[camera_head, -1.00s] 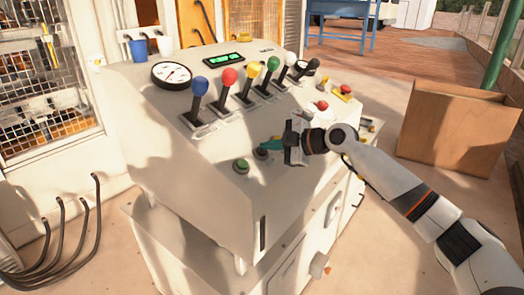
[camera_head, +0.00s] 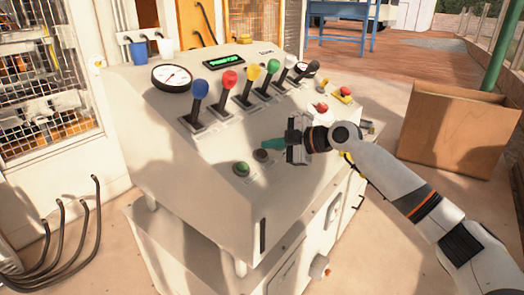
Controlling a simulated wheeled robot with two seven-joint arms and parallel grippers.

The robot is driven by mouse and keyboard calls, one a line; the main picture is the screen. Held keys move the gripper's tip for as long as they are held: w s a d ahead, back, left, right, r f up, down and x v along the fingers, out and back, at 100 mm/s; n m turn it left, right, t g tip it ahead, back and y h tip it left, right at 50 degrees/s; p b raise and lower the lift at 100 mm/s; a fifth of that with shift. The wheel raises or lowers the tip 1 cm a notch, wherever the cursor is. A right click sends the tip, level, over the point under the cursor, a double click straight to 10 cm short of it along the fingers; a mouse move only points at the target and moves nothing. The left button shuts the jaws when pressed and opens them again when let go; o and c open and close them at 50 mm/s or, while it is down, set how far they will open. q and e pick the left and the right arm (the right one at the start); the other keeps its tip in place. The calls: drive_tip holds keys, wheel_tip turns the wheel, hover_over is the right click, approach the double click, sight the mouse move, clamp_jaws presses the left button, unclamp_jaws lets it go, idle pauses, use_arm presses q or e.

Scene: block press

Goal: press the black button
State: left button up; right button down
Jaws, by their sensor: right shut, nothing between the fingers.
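The black button (camera_head: 261,155) is a small dark round button on the sloped panel of a cream control console (camera_head: 190,165). It sits just right of a green button (camera_head: 242,168). My left gripper is not in view.
A row of levers with coloured knobs (camera_head: 230,80) stands behind the buttons. A round gauge (camera_head: 172,77) and red buttons (camera_head: 321,107) are also on the panel. A cardboard box (camera_head: 450,130) stands on the floor at the right.

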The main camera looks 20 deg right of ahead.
wheel_tip(320, 180, up, 6)
drive_tip(key=s+d+p, duration=0.1)
drive_tip(key=s+p, duration=0.1)
drive_tip(key=shift+d+f+p, duration=0.25)
drive_tip(key=shift+d+p, duration=0.05)
drive_tip(key=shift+p, duration=0.05)
idle(0.7)
